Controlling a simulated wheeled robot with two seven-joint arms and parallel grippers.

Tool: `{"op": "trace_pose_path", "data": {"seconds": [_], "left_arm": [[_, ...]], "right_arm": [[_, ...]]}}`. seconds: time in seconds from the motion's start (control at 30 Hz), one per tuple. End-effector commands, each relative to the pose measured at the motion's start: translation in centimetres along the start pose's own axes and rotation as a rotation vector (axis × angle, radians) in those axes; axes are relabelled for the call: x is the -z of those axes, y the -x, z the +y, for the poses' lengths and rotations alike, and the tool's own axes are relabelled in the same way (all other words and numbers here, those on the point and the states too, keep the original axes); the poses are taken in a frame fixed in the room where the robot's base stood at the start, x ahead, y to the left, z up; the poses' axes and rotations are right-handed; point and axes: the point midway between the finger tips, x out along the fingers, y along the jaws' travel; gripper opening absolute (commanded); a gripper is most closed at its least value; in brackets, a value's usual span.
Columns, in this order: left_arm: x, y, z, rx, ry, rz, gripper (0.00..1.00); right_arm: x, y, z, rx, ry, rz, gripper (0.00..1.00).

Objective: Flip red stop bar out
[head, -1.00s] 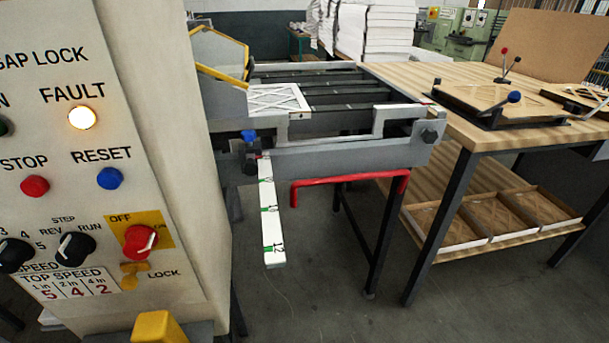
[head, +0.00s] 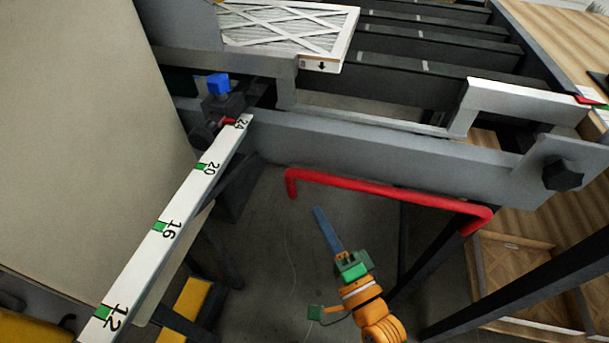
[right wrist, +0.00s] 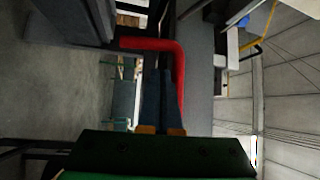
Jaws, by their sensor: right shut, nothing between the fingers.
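The red stop bar (head: 385,192) is a long red rod with bent ends. It hangs along the lower front of the grey machine rail (head: 400,160). In the right wrist view the bar (right wrist: 168,47) shows its bend close to the fingertips, its long part running down beside them. My right gripper (head: 318,211) has blue fingers and comes up from below on an orange arm. Its fingers are together and empty, the tips just below the left part of the bar in the head view. I cannot tell whether they touch it. My left gripper is out of view.
A white numbered scale (head: 178,220) slants down at the left, with a blue knob (head: 218,84) at its top. A white-framed filter (head: 290,30) lies on the machine's dark slats. A dark table leg (head: 520,292) stands at the right. Open floor lies below the bar.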

Motion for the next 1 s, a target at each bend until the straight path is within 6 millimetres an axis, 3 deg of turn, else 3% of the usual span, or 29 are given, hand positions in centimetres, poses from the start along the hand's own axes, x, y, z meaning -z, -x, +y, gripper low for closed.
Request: {"op": "trace_pose_path", "data": {"seconds": [0.17,0.4,0.6,1.0], "left_arm": [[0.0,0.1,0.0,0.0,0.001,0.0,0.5],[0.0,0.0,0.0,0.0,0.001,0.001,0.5],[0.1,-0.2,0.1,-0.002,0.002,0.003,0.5],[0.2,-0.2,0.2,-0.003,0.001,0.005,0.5]], "right_arm": [[0.1,-1.6,-0.1,0.002,0.001,0.002,0.0],[0.0,-6.6,0.0,0.002,0.001,0.001,0.0],[0.0,-9.3,0.1,0.0,0.001,0.001,0.0],[0.0,-10.0,0.1,-0.001,0.002,0.0,0.0]]}}
